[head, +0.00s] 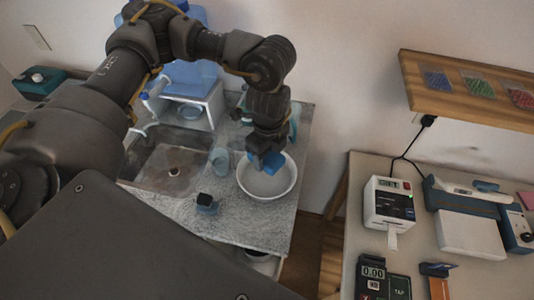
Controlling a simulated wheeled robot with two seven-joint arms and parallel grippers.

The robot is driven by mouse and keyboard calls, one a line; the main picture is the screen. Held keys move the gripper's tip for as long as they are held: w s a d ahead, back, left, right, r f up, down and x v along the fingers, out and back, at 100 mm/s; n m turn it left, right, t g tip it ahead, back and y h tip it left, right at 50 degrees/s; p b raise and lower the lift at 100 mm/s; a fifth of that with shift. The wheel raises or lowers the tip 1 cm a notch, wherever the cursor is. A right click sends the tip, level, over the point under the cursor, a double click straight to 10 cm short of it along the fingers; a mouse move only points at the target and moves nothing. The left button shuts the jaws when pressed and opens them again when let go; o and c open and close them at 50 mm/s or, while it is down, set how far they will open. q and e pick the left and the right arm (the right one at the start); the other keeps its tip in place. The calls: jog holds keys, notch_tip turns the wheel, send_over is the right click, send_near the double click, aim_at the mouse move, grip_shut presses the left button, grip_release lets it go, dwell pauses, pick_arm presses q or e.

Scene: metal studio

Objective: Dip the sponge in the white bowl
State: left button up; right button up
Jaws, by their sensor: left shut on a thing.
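The white bowl (291,181) stands on the grey stone counter near its right edge. My left gripper (268,158) points down over the bowl's upper left part. It is shut on a blue sponge (267,163), which shows at the fingertips within the bowl's outline. I cannot tell whether the sponge touches the bowl's inside. Much of the sponge is hidden by the gripper. My right gripper is not in view.
A sink (168,172) lies left of the bowl, with a glass (220,159) between. A small dark and blue object (206,203) sits on the counter in front. A second table (345,225) with devices stands right across a gap, and a wooden shelf (450,105) hangs above.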

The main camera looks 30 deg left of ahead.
pick_arm(q)
jog(key=shift+f+b, duration=1.4)
jog(key=shift+f, duration=0.4)
jog(key=shift+f+b, duration=1.55)
jog(key=shift+f, duration=0.9)
jog(key=shift+r+p, duration=0.8)
jog(key=shift+p, duration=0.1)
jog(key=shift+f, duration=0.1)
jog(key=shift+f, duration=0.1)
jog(key=shift+f+b, duration=0.4)
jog(key=shift+f, duration=0.2)
jog(key=shift+r+p, duration=0.8)
jog(key=shift+p, duration=0.15)
